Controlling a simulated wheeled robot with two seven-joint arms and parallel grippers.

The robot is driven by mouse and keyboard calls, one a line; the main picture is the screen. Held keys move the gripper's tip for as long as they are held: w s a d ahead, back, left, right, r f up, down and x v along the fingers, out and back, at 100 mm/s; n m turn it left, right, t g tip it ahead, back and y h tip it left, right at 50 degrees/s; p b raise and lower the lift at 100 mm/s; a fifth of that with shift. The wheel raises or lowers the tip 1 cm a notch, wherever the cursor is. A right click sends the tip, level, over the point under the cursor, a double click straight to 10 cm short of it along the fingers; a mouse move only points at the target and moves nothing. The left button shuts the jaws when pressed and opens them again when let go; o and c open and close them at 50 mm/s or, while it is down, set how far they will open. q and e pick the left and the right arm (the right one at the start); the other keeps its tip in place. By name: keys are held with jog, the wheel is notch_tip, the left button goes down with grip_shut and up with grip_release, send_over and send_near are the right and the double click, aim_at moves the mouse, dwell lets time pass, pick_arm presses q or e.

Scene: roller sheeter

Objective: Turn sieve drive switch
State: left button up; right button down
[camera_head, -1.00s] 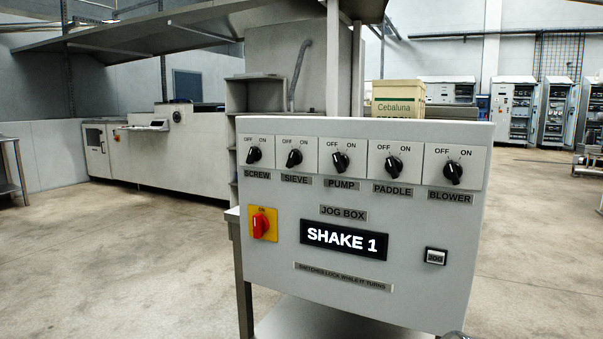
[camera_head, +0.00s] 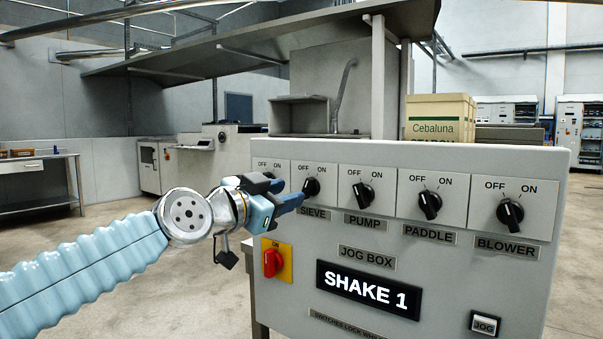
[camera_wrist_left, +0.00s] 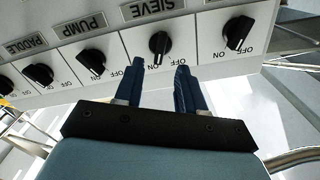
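The sieve switch (camera_head: 311,187) is a black rotary knob on a white plate marked OFF and ON, above a SIEVE label (camera_head: 314,214) on the grey jog box (camera_head: 440,270). Which mark it points to is hard to tell. My left gripper (camera_head: 298,198) is beside it at its lower left, covering most of the screw switch. In the left wrist view the sieve switch (camera_wrist_left: 159,44) lies just beyond and between the two blue fingertips (camera_wrist_left: 160,67). The fingers are open with nothing between them. My right gripper is out of view.
Pump (camera_head: 362,196), paddle (camera_head: 430,205) and blower (camera_head: 510,212) switches continue rightward in the row. Below are a red rotary switch (camera_head: 272,263) on yellow, a display (camera_head: 368,291) reading SHAKE 1 and a JOG button (camera_head: 484,324). The space before the panel's right part is clear.

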aim_at(305, 188)
pick_arm(q)
jog(key=p+x, duration=0.1)
jog(key=x, duration=0.3)
jog(key=shift+w+d+r+p, duration=0.1)
jog(key=shift+w+d+p, duration=0.15)
jog(key=shift+p, duration=0.1)
jog(key=shift+w+d, duration=0.25)
jog(key=shift+w, duration=0.15)
grip_shut()
